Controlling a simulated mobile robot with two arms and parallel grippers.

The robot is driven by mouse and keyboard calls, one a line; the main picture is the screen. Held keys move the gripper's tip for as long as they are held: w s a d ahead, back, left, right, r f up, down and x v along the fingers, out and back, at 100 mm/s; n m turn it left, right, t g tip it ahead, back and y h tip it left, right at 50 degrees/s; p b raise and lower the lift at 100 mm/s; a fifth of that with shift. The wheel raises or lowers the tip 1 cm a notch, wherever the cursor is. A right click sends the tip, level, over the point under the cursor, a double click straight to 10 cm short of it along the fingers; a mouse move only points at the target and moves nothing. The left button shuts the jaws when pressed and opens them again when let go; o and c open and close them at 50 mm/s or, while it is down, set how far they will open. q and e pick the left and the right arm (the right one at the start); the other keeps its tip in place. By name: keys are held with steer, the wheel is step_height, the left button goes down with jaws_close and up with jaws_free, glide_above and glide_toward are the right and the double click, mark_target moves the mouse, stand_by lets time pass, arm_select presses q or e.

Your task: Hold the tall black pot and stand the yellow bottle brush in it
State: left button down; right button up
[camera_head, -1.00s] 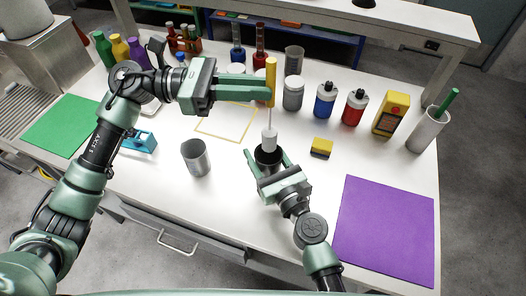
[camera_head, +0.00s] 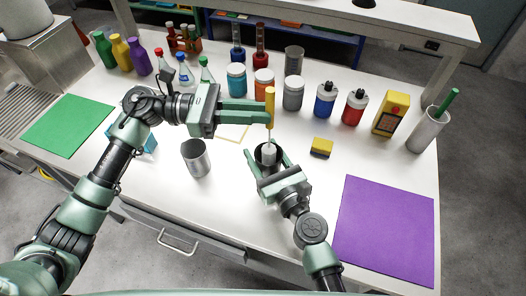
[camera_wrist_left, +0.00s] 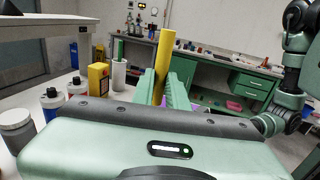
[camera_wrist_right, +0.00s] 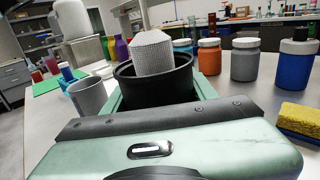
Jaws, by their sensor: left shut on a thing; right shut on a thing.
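The bottle brush has a yellow handle (camera_head: 270,103) and a white bristle head (camera_head: 268,157). My left gripper (camera_head: 268,117) is shut on the handle and holds the brush upright; the handle also shows in the left wrist view (camera_wrist_left: 164,66). The tall black pot (camera_head: 258,152) stands on the table with my right gripper (camera_head: 266,169) shut around it. In the right wrist view the white bristle head (camera_wrist_right: 152,52) is at the mouth of the black pot (camera_wrist_right: 153,84), its lower end below the rim. Its bottom is hidden inside the pot.
A grey metal cup (camera_head: 196,158) stands left of the pot. A yellow sponge (camera_head: 321,146) lies to the right, near a purple mat (camera_head: 385,230). Several jars and bottles (camera_head: 293,94) line the back. A white holder (camera_head: 428,130) with a green handle stands far right.

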arm_select(q)
steer(key=c, duration=1.3)
jaws_free()
steer(key=shift+a, duration=0.1)
steer(key=a, duration=1.2)
steer(key=shift+w, duration=0.25)
steer(key=shift+d, duration=0.1)
arm_select(e)
steer(key=o, duration=1.4)
steer(key=shift+o, duration=0.2)
steer(key=v, duration=1.2)
